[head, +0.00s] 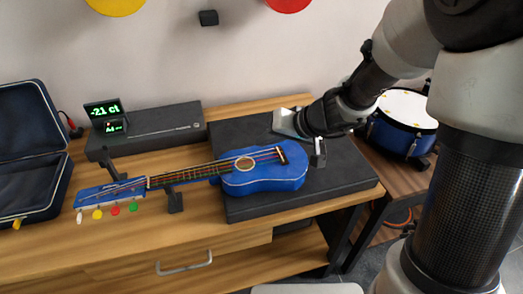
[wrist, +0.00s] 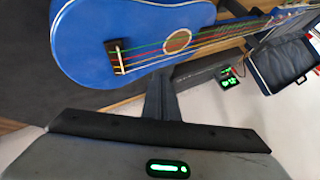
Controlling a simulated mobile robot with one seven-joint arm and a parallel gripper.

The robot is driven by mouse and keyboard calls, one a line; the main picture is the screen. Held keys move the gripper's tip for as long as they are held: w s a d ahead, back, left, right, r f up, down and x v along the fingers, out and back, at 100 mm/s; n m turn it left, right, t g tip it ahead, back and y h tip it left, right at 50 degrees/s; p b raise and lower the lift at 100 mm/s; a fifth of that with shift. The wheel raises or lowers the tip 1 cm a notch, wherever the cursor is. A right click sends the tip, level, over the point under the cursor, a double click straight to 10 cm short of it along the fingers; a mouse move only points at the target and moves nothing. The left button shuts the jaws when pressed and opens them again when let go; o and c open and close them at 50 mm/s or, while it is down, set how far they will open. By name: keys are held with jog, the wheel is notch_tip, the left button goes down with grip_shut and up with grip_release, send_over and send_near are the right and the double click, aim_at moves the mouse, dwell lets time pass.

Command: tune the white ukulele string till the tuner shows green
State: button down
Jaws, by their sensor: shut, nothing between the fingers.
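A blue ukulele (head: 265,177) lies face up, its headstock to the left; its body also shows in the wrist view (wrist: 85,45). Pegs at the headstock's near edge are white (head: 79,217), yellow (head: 97,214), red (head: 115,210) and green (head: 132,207). The white peg is farthest left. The tuner (head: 103,108) reads -21 ct in green, with a smaller A4 display under it. My gripper (head: 319,160) is shut and empty beside the body's right end, far from the pegs. Its shut fingers (wrist: 162,97) also show in the wrist view, apart from the ukulele.
A dark mat (head: 340,178) lies under the ukulele body, and a dark support (head: 175,202) stands at the neck. A long black box (head: 180,123) is behind. An open case (head: 30,190) is at left, a blue drum (head: 402,125) at right. The wooden table front (head: 130,245) is clear.

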jog(key=shift+f+b, duration=0.75)
jog(key=shift+b, duration=0.6)
dwell(0.4)
jog(key=shift+r, duration=0.75)
jog(key=shift+r+p, duration=1.65)
jog(key=shift+r, duration=0.85)
